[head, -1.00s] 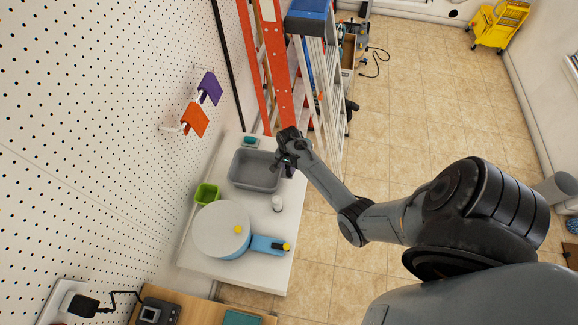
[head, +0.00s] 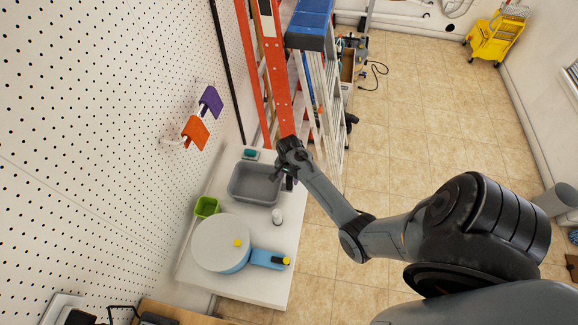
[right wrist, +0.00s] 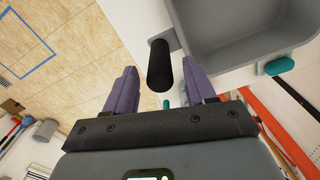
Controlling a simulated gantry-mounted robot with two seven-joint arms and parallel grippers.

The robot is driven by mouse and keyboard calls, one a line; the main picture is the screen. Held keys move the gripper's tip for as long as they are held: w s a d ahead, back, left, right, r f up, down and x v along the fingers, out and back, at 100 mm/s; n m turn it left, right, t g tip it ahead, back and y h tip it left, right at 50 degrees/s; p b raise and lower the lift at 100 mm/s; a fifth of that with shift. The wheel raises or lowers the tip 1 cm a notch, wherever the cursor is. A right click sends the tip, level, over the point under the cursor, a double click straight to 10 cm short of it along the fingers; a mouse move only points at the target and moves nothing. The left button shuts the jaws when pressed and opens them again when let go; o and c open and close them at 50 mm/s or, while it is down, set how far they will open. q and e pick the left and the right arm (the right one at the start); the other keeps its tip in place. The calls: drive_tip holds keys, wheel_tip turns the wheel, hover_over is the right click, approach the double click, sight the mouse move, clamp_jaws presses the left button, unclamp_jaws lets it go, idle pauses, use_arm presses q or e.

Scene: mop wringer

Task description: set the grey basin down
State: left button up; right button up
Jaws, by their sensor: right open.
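The grey basin (head: 255,184) is an open rectangular tub resting on the white worktop (head: 262,290) near its far end. Its corner also shows at the top of the right wrist view (right wrist: 238,25). My right gripper (head: 285,181) is at the basin's right side. In the right wrist view its purple fingers (right wrist: 158,66) are apart. A black cylindrical piece (right wrist: 160,66), like a handle beside the basin's edge, lies between them in the picture; I cannot tell whether they touch it. My left gripper is out of view.
Ladders (head: 312,90) stand beyond. Tiled floor is open to the right.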

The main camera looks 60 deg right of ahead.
wheel_tip(320, 180, up, 8)
drive_tip(key=shift+r, duration=0.55)
drive_tip(key=shift+s+a+r+n, duration=0.2)
drive_tip(key=shift+a+r+n, duration=0.05)
drive_tip(key=shift+n, duration=0.15)
drive_tip(key=s+a+r+n+t, duration=0.1)
drive_tip(key=s+a+r+n, duration=0.1)
drive_tip(key=s+a+n, duration=0.2)
drive_tip(key=s+a+r+n+t, duration=0.1)
drive_tip(key=s+a+r+n, duration=0.2)
drive_tip(key=a, duration=1)
drive_tip(key=s+a+r+n+t, duration=0.1)
drive_tip(key=s+a+r+n, duration=0.2)
drive_tip(key=s+a+n, duration=0.3)
drive_tip(key=a+n, duration=0.2)
drive_tip(key=n, duration=0.3)
drive_tip(key=shift+s+a+r+n+t, duration=0.15)
drive_tip(key=shift+s+a+n+t, duration=0.15)
drive_tip(key=shift+a, duration=0.1)
wheel_tip(320, 180, up, 3)
drive_tip(key=p, duration=0.2)
drive_tip(key=shift+r+p, duration=0.1)
drive_tip(key=shift+p, duration=0.3)
